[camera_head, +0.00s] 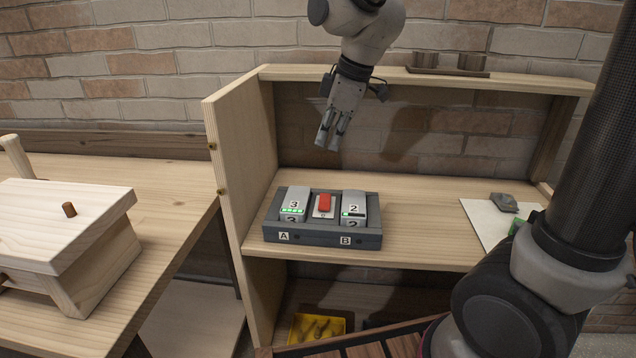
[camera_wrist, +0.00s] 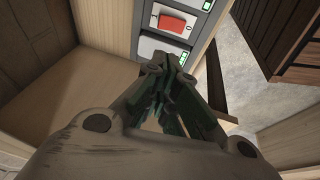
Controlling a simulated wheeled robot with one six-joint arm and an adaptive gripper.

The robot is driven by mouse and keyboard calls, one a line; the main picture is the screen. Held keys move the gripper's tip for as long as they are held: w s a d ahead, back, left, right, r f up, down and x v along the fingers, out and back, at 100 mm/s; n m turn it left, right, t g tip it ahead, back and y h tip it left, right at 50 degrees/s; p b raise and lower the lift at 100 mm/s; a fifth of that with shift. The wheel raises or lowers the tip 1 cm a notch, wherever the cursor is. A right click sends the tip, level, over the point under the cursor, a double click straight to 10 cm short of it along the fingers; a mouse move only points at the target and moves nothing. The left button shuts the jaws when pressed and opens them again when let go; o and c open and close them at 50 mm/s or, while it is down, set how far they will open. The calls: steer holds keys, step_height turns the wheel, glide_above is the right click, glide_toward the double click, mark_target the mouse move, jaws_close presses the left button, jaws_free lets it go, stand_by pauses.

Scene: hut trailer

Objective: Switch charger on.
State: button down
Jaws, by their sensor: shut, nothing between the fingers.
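The charger (camera_head: 320,237) is a dark grey box on the wooden shelf, with bays marked A and B. A battery marked 3 (camera_head: 293,203) sits in bay A and one marked 2 (camera_head: 353,207) sits in bay B; both show green lights. A red rocker switch (camera_head: 324,202) lies between them, with a 0 below it. The switch also shows in the wrist view (camera_wrist: 173,22). My gripper (camera_head: 327,143) is shut and empty, above and behind the charger, apart from it. Its fingers (camera_wrist: 165,70) point toward the charger in the wrist view.
A wooden side panel (camera_head: 240,160) stands left of the charger. A white sheet (camera_head: 487,222) with a grey lump (camera_head: 504,202) and a green item lies at the right. A yellow bin (camera_head: 318,327) is below. The shelf between charger and sheet is clear.

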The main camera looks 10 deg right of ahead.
glide_above(325, 201)
steer(key=w+a, duration=0.1)
steer(key=w, duration=0.1)
steer(key=f, duration=1.2)
steer(key=shift+s+a+f, duration=0.15)
steer(key=shift+s+f, duration=0.05)
steer(key=shift+w+f, duration=0.2)
steer(key=shift+f, duration=0.2)
steer(key=shift+w+d+f+g+y, duration=0.2)
steer(key=shift+w+g, duration=0.15)
steer(key=shift+g, duration=0.2)
steer(key=shift+w+d+f+g+y, duration=0.1)
steer(key=shift+w+g+y, duration=0.15)
steer(key=shift+g, duration=0.3)
steer(key=shift+w+f, duration=0.25)
steer(key=shift+w, duration=0.1)
steer(key=shift+s+r, duration=0.1)
steer(key=shift+s, duration=0.1)
